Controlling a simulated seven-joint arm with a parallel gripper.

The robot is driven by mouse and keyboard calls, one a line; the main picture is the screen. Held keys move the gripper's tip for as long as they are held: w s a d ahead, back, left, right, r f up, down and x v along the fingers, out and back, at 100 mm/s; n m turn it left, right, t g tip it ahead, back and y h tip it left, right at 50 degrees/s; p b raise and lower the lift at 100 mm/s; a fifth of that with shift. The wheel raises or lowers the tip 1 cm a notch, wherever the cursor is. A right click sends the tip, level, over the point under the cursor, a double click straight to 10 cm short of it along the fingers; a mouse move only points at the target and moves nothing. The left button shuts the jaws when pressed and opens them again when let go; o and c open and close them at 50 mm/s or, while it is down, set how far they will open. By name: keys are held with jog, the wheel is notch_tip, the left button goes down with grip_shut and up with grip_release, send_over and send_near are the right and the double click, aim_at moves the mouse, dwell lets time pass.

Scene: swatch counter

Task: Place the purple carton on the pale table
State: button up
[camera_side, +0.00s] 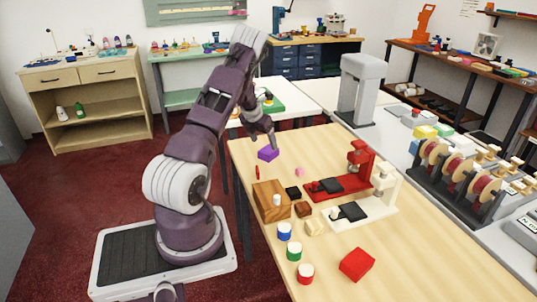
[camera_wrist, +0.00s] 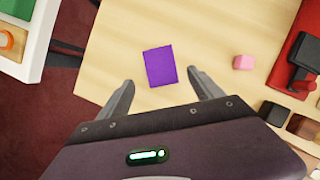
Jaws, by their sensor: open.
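The purple carton (camera_side: 268,153) sits on the light wood table (camera_side: 440,255), near its far left edge. In the wrist view the purple carton (camera_wrist: 160,66) lies ahead of and between my two fingers, slightly turned, with wood surface around it. My gripper (camera_side: 263,138) is just above the carton in the side view. In the wrist view my gripper (camera_wrist: 163,80) is open, with fingers apart and nothing between them touching. Which surface is the pale table is not certain; a whitish table (camera_side: 300,88) stands behind the wood one.
A pink block (camera_wrist: 243,62) lies right of the carton. A red press stand (camera_side: 345,183), a white one (camera_side: 370,205), a wooden block (camera_side: 270,200), several paint pots and a red block (camera_side: 357,264) stand nearer. A green-topped tray (camera_side: 268,105) sits behind.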

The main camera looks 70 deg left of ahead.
aim_at(268, 150)
jog(key=x, duration=0.6)
jog(key=shift+w, duration=0.2)
jog(key=c, duration=1.6)
notch_tip(268, 150, up, 9)
jog(key=shift+r, duration=0.4)
jog(key=w+d+m+g+h, duration=0.1)
jog(key=w+d+m+h, duration=0.3)
jog(key=d+m, duration=0.8)
jog(key=w+d+m+g+h, duration=0.1)
jog(key=w+d+m+h, duration=0.2)
jog(key=w+d+m, duration=0.95)
jog(key=s+d+r+m+g+y, duration=0.1)
jog(key=s+d+m+g, duration=0.1)
jog(key=s+d+m, duration=0.2)
jog(key=s+d+r+m+g+y, duration=0.2)
jog(key=s+d+m, duration=0.3)
jog(key=d+m, duration=0.3)
jog(key=s+d+r+m+g+y, duration=0.1)
jog(key=s+d+m, duration=0.3)
jog(key=d, duration=0.6)
jog(key=shift+s+d+r+m+g+y, duration=0.2)
jog(key=shift+r+m+g, duration=0.1)
jog(key=shift+m, duration=0.3)
jog(key=shift+s+d+r+m+g+y, duration=0.1)
jog(key=shift+s+r+m+g, duration=0.15)
jog(key=shift+m, duration=0.3)
